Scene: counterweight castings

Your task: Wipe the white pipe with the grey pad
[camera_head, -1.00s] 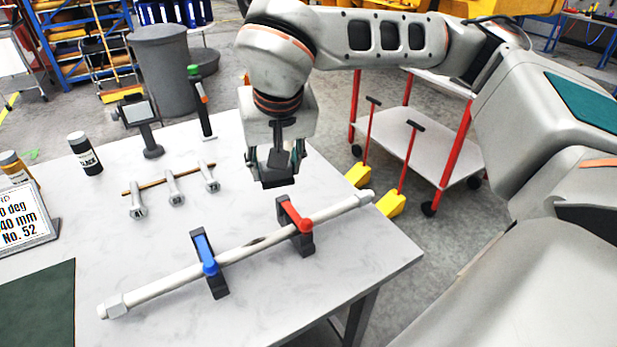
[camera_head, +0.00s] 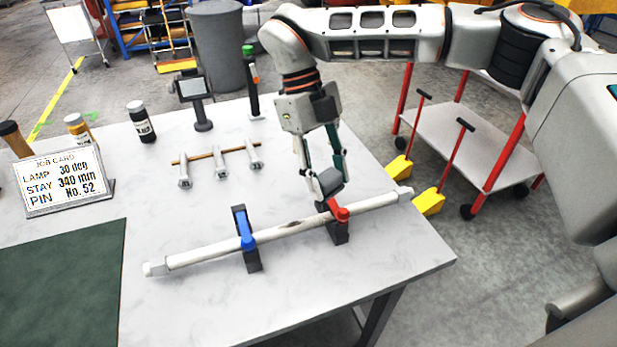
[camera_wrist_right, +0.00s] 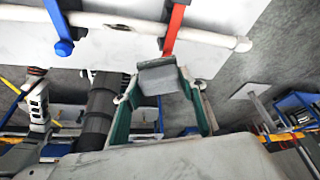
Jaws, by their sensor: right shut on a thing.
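The white pipe (camera_head: 200,255) lies across the table, held by two dark clamps. One has a blue lever (camera_head: 243,228) and one a red lever (camera_head: 338,211). A dark smudge (camera_head: 290,223) marks the pipe between them. My right gripper (camera_head: 324,178) is shut on the grey pad (camera_head: 329,184), just behind the pipe near the red lever. In the right wrist view, the pad (camera_wrist_right: 160,78) sits between the fingertips, beside the pipe (camera_wrist_right: 120,22). I cannot tell whether the pad touches the pipe or clamp. My left gripper is not in view.
Several bolts (camera_head: 221,165) lie by a thin rod behind the pipe. A job card (camera_head: 62,181), bottles (camera_head: 141,122) and a green mat (camera_head: 60,290) are at left. A red-legged cart (camera_head: 470,150) stands beyond the right edge.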

